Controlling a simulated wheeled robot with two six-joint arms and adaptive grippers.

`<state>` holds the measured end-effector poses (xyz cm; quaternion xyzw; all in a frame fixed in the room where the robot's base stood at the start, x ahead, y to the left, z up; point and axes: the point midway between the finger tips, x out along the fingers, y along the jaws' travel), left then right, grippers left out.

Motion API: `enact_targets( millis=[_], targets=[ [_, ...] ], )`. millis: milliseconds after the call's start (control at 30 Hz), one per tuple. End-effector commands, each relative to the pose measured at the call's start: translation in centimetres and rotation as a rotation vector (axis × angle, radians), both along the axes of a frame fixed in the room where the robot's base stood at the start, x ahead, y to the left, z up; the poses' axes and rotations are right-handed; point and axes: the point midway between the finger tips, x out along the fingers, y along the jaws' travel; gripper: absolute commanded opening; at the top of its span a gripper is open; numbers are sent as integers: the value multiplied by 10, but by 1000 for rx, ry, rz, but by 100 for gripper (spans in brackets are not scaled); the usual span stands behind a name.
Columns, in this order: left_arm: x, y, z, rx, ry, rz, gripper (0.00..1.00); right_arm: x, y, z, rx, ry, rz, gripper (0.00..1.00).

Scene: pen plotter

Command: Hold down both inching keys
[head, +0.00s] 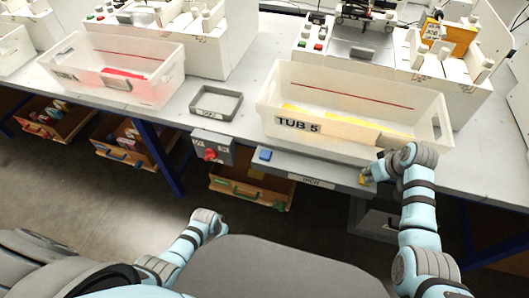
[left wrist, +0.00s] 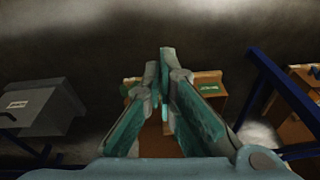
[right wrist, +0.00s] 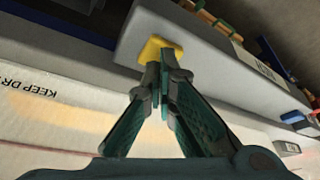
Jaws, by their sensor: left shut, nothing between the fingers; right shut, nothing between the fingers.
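The grey key bar (head: 310,181) runs along the table's front edge. Its blue key (head: 265,155) is at the left end, uncovered. Its yellow key (head: 363,180) is at the right end, partly hidden by my right gripper (head: 370,176). In the right wrist view, my right gripper (right wrist: 161,72) is shut and empty, its tips overlapping the near edge of the yellow key (right wrist: 158,46). I cannot tell whether the key is pressed in. My left gripper (left wrist: 165,60) is shut and empty, low in front of the table, apart from the blue key.
A translucent tub marked TUB 5 (head: 285,104) stands just behind the bar. A grey box with a red knob (head: 210,153) is left of the blue key. An open wooden drawer (head: 250,188) sits below the table. The floor in front is clear.

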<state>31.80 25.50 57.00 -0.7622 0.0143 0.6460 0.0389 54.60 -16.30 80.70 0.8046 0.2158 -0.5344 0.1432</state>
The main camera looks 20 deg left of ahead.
Motion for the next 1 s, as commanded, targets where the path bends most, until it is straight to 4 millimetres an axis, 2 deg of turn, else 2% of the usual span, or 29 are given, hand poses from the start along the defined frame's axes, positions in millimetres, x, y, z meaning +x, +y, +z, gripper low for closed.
enact_targets(
  millis=[33, 100, 167, 200, 267, 300, 400, 533, 633, 733, 867, 1000],
  targets=[
    [32, -3, 21, -8, -18, -11, 0, 0, 0, 0, 0, 0, 0, 0],
    [72, -7, 54, -22, -32, -32, 0, 0, 0, 0, 1, -1, 0, 0],
    [104, -11, 86, -32, -43, -53, 0, 0, 0, 0, 1, -1, 0, 0],
    [123, -14, 108, -39, -51, -69, 0, 0, 0, 0, 1, -1, 0, 0],
    [149, -18, 144, -50, -63, -95, 0, 0, 0, 0, 1, -1, 0, 0],
    [165, -21, 169, -57, -69, -115, 0, 0, 0, 0, 1, -1, 0, 0],
    [195, -28, 232, -71, -90, -169, 0, 0, 0, 0, 1, -1, 0, 0],
    [217, -60, 289, -95, -147, -308, 0, 0, 0, 0, 1, -1, 0, 0],
    [225, -82, 311, -106, -192, -404, 0, 0, 0, 0, 1, -1, 0, 0],
    [228, -92, 319, -110, -214, -448, 0, 0, 0, 0, 0, 0, 0, 0],
    [228, -94, 308, -110, -215, -458, 0, 0, 0, 0, 0, 0, -1, 0],
    [227, -94, 284, -110, -213, -456, 0, 0, 0, 0, 0, 0, -1, 0]
  ],
)
